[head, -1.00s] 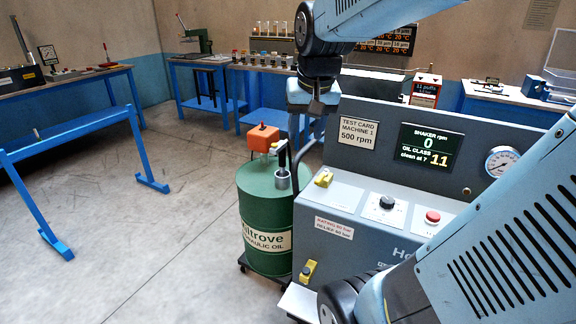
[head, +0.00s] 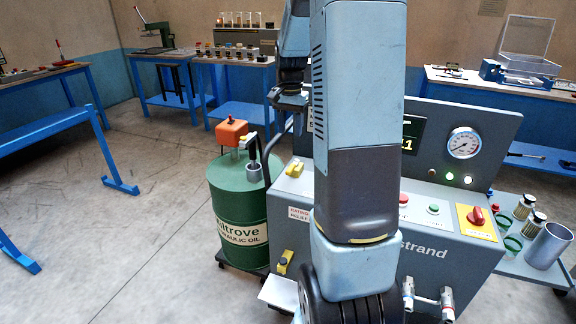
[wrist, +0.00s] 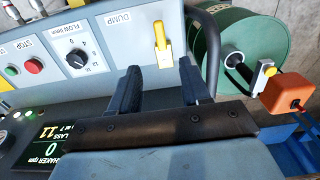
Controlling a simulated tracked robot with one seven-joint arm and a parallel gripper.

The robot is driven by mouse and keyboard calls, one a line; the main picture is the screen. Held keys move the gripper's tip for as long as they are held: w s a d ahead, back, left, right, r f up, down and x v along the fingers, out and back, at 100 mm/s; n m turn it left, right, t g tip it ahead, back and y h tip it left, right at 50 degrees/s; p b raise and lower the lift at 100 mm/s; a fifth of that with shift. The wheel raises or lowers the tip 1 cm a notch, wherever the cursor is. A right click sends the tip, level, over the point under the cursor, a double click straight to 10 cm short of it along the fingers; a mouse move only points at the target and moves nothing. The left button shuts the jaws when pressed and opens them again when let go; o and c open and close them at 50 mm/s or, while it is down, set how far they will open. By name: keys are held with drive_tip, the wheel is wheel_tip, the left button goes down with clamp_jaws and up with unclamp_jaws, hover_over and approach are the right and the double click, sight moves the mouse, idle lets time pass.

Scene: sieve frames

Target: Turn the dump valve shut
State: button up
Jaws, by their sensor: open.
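In the head view this yellow lever (head: 294,169) is at the left end of the grey machine's sloping panel. My gripper (wrist: 161,68) is open and empty, its two dark fingers apart. In the wrist view the lever shows just beyond the fingertips, in line with the gap between them; I see no contact. In the head view my gripper (head: 289,100) hangs above and behind the lever, pointing down.
A green oil drum (head: 238,205) with an orange-topped pump (head: 232,132) stands close left of the machine. A flow dial (wrist: 76,58) and red stop button (wrist: 34,67) share the panel. Open floor lies left.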

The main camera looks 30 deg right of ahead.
sight(291, 168)
wheel_tip(291, 168, down, 14)
idle(0.6)
drive_tip(key=shift+c, duration=0.3)
clamp_jaws()
